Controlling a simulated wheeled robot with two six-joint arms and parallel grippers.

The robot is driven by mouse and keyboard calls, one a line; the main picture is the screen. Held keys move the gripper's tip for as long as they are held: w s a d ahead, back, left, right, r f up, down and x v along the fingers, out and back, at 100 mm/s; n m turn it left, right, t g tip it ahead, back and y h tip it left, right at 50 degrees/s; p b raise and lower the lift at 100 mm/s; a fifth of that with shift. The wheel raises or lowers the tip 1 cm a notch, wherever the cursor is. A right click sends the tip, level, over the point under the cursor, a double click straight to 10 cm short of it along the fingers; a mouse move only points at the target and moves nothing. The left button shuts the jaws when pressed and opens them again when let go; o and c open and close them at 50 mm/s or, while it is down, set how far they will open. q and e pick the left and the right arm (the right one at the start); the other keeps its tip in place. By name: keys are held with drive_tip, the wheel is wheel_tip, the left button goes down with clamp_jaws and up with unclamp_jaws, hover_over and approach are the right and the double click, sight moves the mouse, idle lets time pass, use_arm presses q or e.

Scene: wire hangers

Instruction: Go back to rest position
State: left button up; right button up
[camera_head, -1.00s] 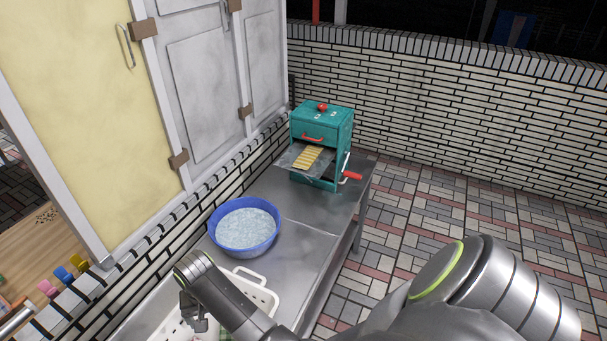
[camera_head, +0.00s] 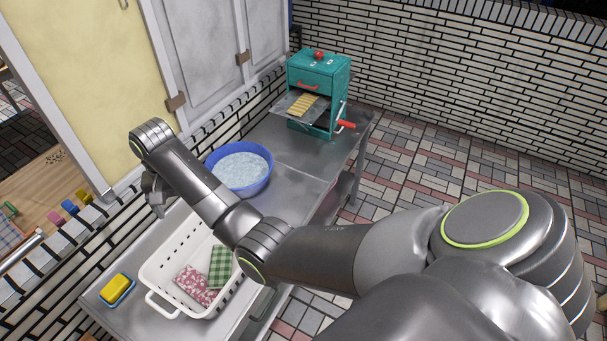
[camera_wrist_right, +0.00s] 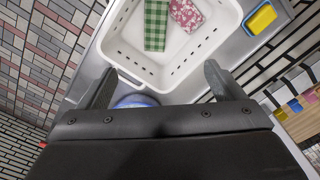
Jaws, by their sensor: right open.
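My right gripper (camera_head: 156,192) hangs at the end of my right arm, over the left side of the metal table, beside the white basket. In the right wrist view my right gripper (camera_wrist_right: 160,88) has its two fingers wide apart with nothing between them. The white basket (camera_wrist_right: 128,58) lies beyond the fingertips there. My left gripper does not show in any view.
The white basket (camera_head: 164,262) holds a green checked cloth (camera_head: 221,267) and a pink patterned cloth (camera_head: 196,285). A yellow sponge (camera_head: 115,289) lies left of it. A blue basin (camera_head: 262,184) and a teal machine (camera_head: 318,75) stand farther back on the metal table (camera_head: 292,186).

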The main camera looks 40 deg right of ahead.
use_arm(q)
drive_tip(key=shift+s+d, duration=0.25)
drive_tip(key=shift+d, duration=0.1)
use_arm(e)
drive_tip(key=shift+w+r, duration=0.1)
drive_tip(key=shift+r, duration=0.35)
drive_tip(key=shift+d, duration=0.1)
